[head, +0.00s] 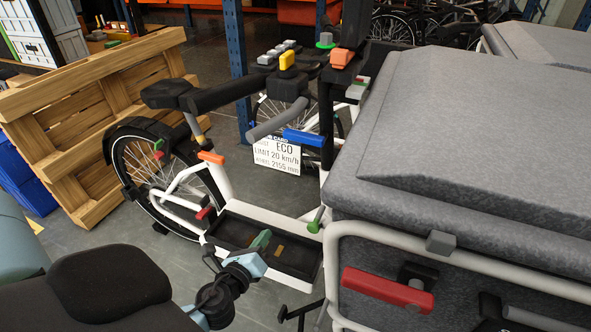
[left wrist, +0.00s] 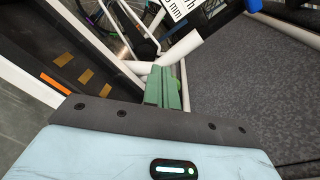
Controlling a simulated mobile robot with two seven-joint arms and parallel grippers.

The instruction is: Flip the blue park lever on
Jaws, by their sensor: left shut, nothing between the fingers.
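The blue lever (head: 304,137) is a bar on the cargo bike, just above the white "ECO" sign, below the grey handlebar grip. A blue piece shows at the top edge of the left wrist view (left wrist: 253,6); I cannot tell for sure that it is the same lever. My left gripper (head: 262,240) has green fingers and a light blue body. It is over the bike's low black footwell, below and left of the lever and apart from it. Its fingers are together and empty in the left wrist view (left wrist: 162,88). My right gripper is not in view.
A green-knobbed lever (head: 316,222) stands close right of my left gripper. The big grey cargo box (head: 470,140) with its white rail fills the right side. An orange lever (head: 211,157) and red lever (head: 205,212) are on the left.

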